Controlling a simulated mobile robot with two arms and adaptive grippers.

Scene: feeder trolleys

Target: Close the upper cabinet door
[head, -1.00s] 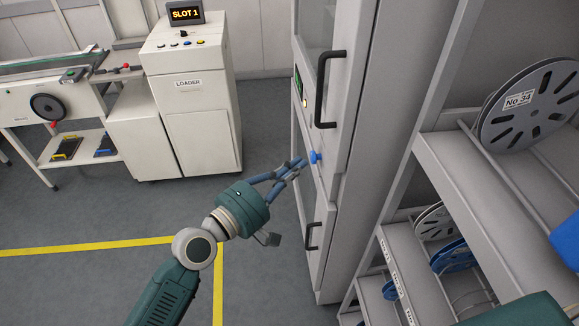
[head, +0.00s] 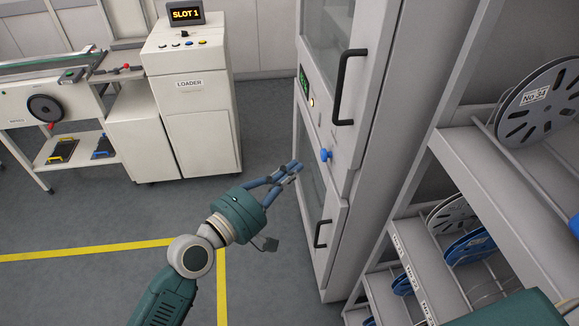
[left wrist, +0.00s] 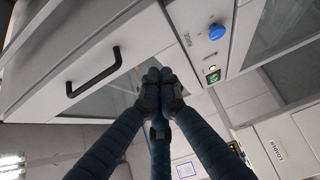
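The tall grey cabinet (head: 385,120) stands right of centre. Its upper door (head: 322,85) has a glass pane and a black handle (head: 348,87); the handle also shows in the left wrist view (left wrist: 93,72). I see no clear gap at this door, but cannot tell if it is fully shut. A blue knob (head: 325,155) sits on the panel below it. My left gripper (head: 295,168) hangs in front of the cabinet, just left of and below the knob, apart from it. Its fingertips are together with nothing between them. My right gripper is out of view.
The lower door has its own black handle (head: 321,233). A shelf rack (head: 480,195) with several reels stands close on the right. The white loader (head: 200,110) with a SLOT 1 display is behind left. Grey floor with yellow lines is free around my left arm.

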